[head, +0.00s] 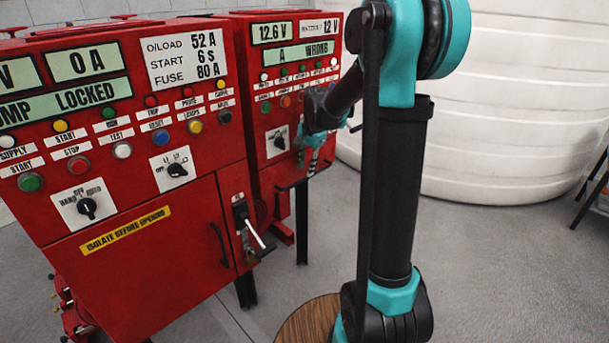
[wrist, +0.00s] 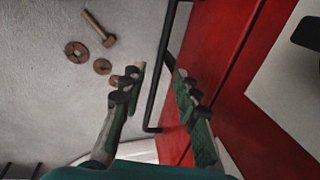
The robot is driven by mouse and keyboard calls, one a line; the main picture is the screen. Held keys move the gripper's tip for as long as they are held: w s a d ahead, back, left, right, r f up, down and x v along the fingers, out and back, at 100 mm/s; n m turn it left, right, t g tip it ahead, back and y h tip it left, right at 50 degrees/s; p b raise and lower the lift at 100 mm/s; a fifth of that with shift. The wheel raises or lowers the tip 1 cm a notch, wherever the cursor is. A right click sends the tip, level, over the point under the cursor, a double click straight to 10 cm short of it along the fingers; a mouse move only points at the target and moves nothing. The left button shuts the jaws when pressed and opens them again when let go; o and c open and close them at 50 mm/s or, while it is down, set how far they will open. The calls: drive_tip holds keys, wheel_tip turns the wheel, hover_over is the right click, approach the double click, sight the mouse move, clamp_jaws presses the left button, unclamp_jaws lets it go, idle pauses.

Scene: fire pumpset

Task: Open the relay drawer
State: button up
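My gripper (wrist: 159,76) is open in the wrist view, its two fingers apart. A black bar handle (wrist: 164,65) runs between the fingers, beside a red panel (wrist: 228,60). The bar looks close to the right finger, but I cannot tell whether they touch. In the head view my gripper (head: 314,160) is low at the front of the right red cabinet (head: 262,150). My arm and gripper partly hide that front, including the handle. I cannot make out the drawer's outline there.
The left red cabinet (head: 130,285) has a black door handle (head: 219,245) and a lever switch (head: 250,225). A round wooden top (head: 308,322) stands near my arm. A white tank (head: 510,100) is behind. Rusty washers (wrist: 76,52) and a bolt (wrist: 98,28) show below.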

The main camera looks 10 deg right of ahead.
sight(305, 174)
drive_tip(key=shift+w+a+f, duration=0.1)
drive_tip(key=shift+w+f, duration=0.05)
drive_tip(key=shift+f, duration=0.85)
drive_tip(key=shift+w+a+f, duration=0.1)
drive_tip(key=shift+w+f, duration=0.05)
drive_tip(key=shift+f, duration=0.8)
clamp_jaws()
